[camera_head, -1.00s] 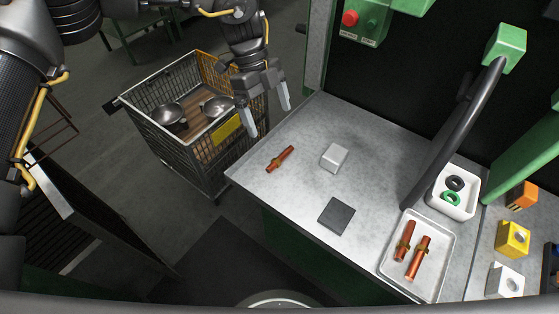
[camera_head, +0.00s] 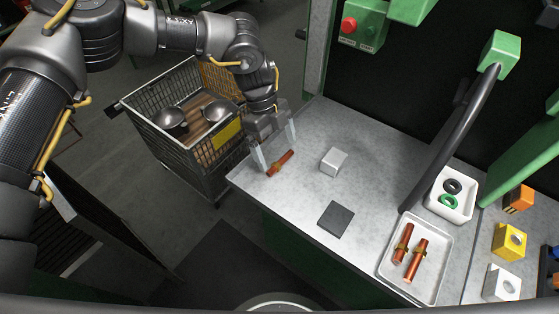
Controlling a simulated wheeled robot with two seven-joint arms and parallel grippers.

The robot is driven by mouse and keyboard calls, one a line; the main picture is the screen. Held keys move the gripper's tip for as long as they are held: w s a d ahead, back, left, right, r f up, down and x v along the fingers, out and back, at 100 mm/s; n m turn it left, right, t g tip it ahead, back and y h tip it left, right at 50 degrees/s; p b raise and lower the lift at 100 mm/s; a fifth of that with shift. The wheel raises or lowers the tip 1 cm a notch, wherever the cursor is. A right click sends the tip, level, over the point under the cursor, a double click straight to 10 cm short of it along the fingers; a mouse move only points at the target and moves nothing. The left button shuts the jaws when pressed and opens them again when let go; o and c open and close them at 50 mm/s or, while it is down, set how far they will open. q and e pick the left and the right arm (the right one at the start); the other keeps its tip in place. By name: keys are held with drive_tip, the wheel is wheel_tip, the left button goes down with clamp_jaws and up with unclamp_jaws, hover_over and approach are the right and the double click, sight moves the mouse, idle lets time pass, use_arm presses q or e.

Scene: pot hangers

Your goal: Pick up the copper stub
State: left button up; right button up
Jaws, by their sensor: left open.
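A copper stub (camera_head: 281,162) with a brassy band lies on the grey table (camera_head: 285,205) near its left corner. My left gripper (camera_head: 277,156) is open, pointing down, with its fingers on either side of the stub in the picture. The left finger partly overlaps the table edge. I cannot tell how high the fingertips are above the table. Two more copper stubs (camera_head: 414,258) lie side by side in a white tray (camera_head: 384,270) at the table's front right. My right gripper is not in view.
A light grey block (camera_head: 333,161) and a dark square pad (camera_head: 335,220) are right of the stub. A wire cart (camera_head: 176,160) with metal bowls stands left of the table. A white bin (camera_head: 462,208) holds rings. A dark bar (camera_head: 455,135) slants over the right side.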

sight(280, 163)
use_arm(q)
drive_tip(key=shift+x, duration=1.1)
drive_tip(key=shift+s+f, duration=0.15)
drive_tip(key=shift+f, duration=0.1)
drive_tip(key=c, duration=0.7)
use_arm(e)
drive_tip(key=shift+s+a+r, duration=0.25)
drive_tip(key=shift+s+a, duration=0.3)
